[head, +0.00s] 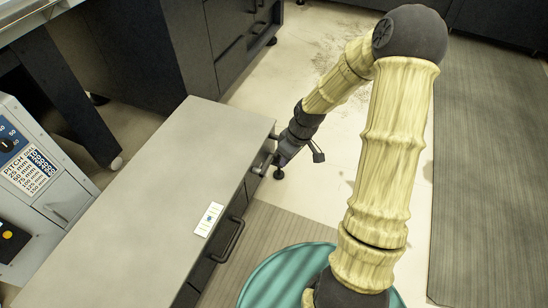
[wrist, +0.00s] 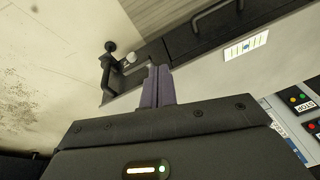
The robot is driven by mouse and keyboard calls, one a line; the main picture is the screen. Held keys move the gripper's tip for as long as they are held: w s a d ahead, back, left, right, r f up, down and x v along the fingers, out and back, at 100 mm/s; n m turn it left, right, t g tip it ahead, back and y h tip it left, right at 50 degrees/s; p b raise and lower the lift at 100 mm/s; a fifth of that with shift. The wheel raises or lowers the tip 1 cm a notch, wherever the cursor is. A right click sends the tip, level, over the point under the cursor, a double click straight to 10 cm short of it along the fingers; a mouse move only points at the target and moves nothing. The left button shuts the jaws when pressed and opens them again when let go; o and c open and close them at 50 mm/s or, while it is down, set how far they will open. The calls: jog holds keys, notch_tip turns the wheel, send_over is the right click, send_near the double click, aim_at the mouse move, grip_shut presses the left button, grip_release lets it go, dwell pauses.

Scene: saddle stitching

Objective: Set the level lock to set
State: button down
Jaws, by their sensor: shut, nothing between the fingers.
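My gripper (head: 281,159) is at the far right end of a long grey-topped cabinet (head: 165,190), by its side edge. In the wrist view its two dark fingers (wrist: 157,85) are shut together with nothing between them. Just beyond the fingertips is a small pale, rounded knob (wrist: 131,57) on the cabinet's side; it looks close to the fingers, but I cannot tell whether they touch. I cannot tell whether this knob is the level lock, and no set marking is readable. In the head view, my gripper partly hides this spot.
Black bar handles (head: 230,240) stick out from the cabinet's side. A white label (head: 209,219) lies on its top. A pitch dial panel (head: 28,165) stands at left, and a teal round surface (head: 285,280) is at the bottom. The floor beyond the gripper is clear.

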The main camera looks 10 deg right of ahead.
jog(key=w+d+f+n+t+y, duration=0.1)
jog(key=w+d+f+t+y, duration=0.1)
jog(key=w, duration=0.4)
jog(key=w+d+f+n+t+y+b, duration=0.1)
jog(key=w+d+f+t+y, duration=0.1)
jog(key=w+f, duration=0.3)
jog(key=shift+w+d+f+n+y+b, duration=0.3)
jog(key=shift+w+d+n, duration=0.1)
jog(key=shift+d, duration=0.4)
jog(key=shift+a, duration=0.1)
jog(key=b, duration=0.5)
send_over(266, 166)
jog(key=w+d, duration=0.2)
jog(key=d, duration=0.1)
notch_tip(266, 166, down, 8)
jog(key=r, duration=0.1)
notch_tip(266, 166, down, 4)
jog(key=shift+d+b, duration=0.15)
jog(key=shift+b, duration=0.65)
jog(key=shift+f, duration=0.1)
